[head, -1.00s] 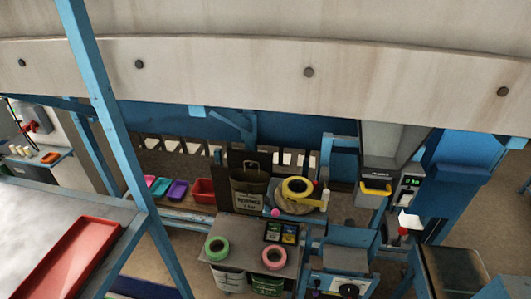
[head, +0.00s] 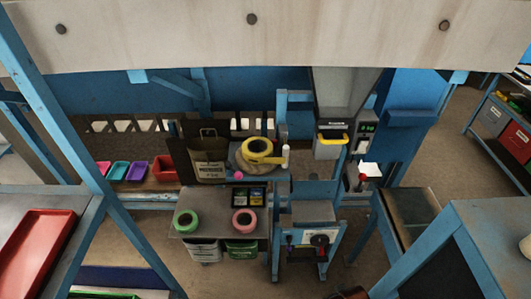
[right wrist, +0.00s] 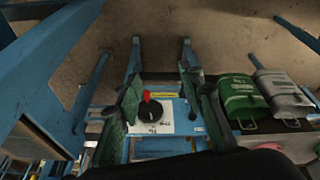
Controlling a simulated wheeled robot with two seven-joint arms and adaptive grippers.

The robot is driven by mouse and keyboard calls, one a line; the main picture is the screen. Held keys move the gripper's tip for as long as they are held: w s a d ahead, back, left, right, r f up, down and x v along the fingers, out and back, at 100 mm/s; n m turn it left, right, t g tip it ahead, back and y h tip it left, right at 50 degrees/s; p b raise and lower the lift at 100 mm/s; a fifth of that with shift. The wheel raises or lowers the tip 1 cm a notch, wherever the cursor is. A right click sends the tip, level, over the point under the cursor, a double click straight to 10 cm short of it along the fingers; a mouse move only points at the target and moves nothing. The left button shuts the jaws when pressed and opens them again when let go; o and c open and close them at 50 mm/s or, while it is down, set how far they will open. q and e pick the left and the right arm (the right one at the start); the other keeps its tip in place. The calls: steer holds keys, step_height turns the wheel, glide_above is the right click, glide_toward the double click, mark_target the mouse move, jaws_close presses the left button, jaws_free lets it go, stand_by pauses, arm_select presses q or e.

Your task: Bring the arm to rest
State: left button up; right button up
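In the right wrist view, my right gripper (right wrist: 160,84) shows as two dark greenish fingers set apart, with nothing held between them. Beyond the gap is a blue stand with a white plate (right wrist: 152,118) that carries a black round knob (right wrist: 151,111) and a small red part. I cannot tell how far the fingers are from it. Neither gripper shows in the head view, and my left gripper is in no view.
A bench holds a brown sack (head: 208,166), a yellow tape roll (head: 258,147), a green roll (head: 186,220) and a pink roll (head: 243,219). A red tray (head: 36,248) lies at left. Blue frames stand around. Open floor (head: 450,165) shows at right.

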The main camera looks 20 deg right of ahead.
steer(key=s+a+f+g+b, duration=0.1)
steer(key=s+f+b, duration=0.25)
steer(key=f, duration=1.25)
steer(key=s+f+b, duration=0.3)
steer(key=f+b, duration=0.1)
steer(key=f, duration=1.3)
steer(key=s+f+n+g+b, duration=0.1)
steer(key=s+f+b, duration=0.4)
steer(key=s+f, duration=1.1)
step_height(320, 180, down, 2)
steer(key=shift+s+f+y+b, duration=0.15)
steer(key=shift+s+y+b, duration=0.15)
steer(key=shift+s+b, duration=0.1)
steer(key=shift+a, duration=0.1)
